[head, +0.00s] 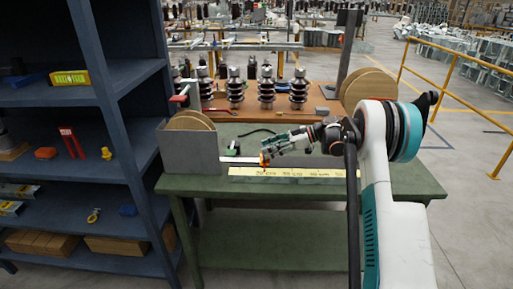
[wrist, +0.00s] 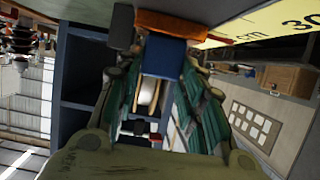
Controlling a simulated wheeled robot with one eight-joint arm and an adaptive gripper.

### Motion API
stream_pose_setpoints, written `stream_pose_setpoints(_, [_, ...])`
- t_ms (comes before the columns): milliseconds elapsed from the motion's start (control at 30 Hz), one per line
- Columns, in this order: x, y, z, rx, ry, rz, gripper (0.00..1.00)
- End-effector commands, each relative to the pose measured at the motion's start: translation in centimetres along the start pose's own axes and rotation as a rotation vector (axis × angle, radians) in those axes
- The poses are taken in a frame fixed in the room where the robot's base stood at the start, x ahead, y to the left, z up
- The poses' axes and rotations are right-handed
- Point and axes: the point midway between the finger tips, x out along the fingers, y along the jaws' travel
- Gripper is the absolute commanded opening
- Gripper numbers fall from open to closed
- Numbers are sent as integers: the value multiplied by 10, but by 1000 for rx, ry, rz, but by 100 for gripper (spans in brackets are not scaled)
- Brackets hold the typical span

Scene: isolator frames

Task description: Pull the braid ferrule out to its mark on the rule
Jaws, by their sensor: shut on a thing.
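My gripper (head: 270,152) is over the green table and shut on the braid ferrule, a small orange piece (head: 264,161) at the rule's left part. A pale flat braid (head: 240,161) runs left from it to the grey housing (head: 188,152). The yellow rule (head: 290,173) lies along the table's front side. In the wrist view the fingers (wrist: 160,60) reach up to an orange-brown piece (wrist: 185,25) and a dark blue block. The rule (wrist: 265,25) shows there at top right, with "cm" and "30" readable. The ferrule's exact mark cannot be read.
Wooden discs (head: 192,121) stand in the housing. A blue shelf unit (head: 120,130) stands close on the left. Several dark ribbed insulators (head: 266,88) stand on a brown bench behind. The table's right end (head: 415,183) is bare beyond my arm.

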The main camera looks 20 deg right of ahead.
Motion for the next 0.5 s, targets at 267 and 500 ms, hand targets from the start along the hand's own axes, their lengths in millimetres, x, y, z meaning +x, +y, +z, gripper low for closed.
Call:
stream_pose_setpoints(267, [-6,0,3,0,0,2,0])
stream_pose_setpoints(500, [-6,0,2,0,0,2,57])
